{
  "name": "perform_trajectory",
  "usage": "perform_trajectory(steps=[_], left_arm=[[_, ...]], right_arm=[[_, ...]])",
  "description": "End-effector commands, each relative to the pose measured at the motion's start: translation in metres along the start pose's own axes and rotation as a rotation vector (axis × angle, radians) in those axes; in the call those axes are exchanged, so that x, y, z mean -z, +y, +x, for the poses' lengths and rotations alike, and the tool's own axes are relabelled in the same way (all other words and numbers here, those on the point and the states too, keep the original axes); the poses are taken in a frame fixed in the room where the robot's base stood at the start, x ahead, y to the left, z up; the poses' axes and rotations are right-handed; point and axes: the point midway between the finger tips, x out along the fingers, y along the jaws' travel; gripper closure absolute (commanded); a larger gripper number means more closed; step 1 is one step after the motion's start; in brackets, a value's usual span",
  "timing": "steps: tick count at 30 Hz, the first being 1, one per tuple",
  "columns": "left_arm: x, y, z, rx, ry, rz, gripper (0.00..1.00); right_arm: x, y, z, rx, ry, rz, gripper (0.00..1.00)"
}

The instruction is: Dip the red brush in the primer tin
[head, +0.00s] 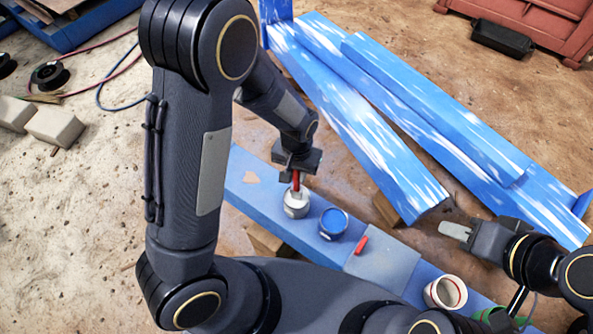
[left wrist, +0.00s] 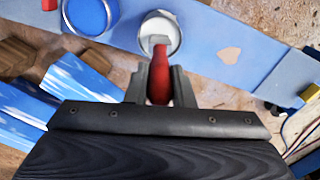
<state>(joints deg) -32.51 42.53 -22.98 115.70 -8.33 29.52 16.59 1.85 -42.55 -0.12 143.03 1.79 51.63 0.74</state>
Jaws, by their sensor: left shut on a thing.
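My left gripper (head: 296,172) is shut on the handle of the red brush (head: 296,183) and holds it head-down over the primer tin (head: 296,206). The tin is a small metal can with pale contents, standing on the blue beam. In the left wrist view, the brush's red handle (left wrist: 159,82) sits between my fingers, and its grey end overlaps the mouth of the tin (left wrist: 160,36). I cannot tell how deep the bristles are. My right gripper (head: 455,230) is at the right, away from the tin; its finger gap is not clear.
A tin of blue paint (head: 333,222) stands close beside the primer tin. A grey plate (head: 385,262) with a small red object (head: 361,244) lies further right, then a white cup (head: 445,292). Large blue-and-white painted beams (head: 430,110) lie behind.

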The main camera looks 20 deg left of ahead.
Motion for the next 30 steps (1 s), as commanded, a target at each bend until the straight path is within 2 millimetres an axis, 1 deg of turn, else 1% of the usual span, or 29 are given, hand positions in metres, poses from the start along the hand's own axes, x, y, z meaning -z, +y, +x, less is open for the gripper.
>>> perform_trajectory(steps=[8,22,30], left_arm=[[0.0,0.0,-0.003,0.0,0.0,0.0,1.0],[0.0,0.0,-0.038,0.0,0.001,0.001,1.0],[0.0,0.0,-0.039,0.0,0.0,0.0,1.0]], right_arm=[[0.001,-0.001,-0.002,0.0,0.0,0.0,0.65],[0.013,-0.012,-0.026,0.0,0.0,0.0,0.65],[0.013,-0.012,-0.026,0.0,0.0,0.0,0.65]])
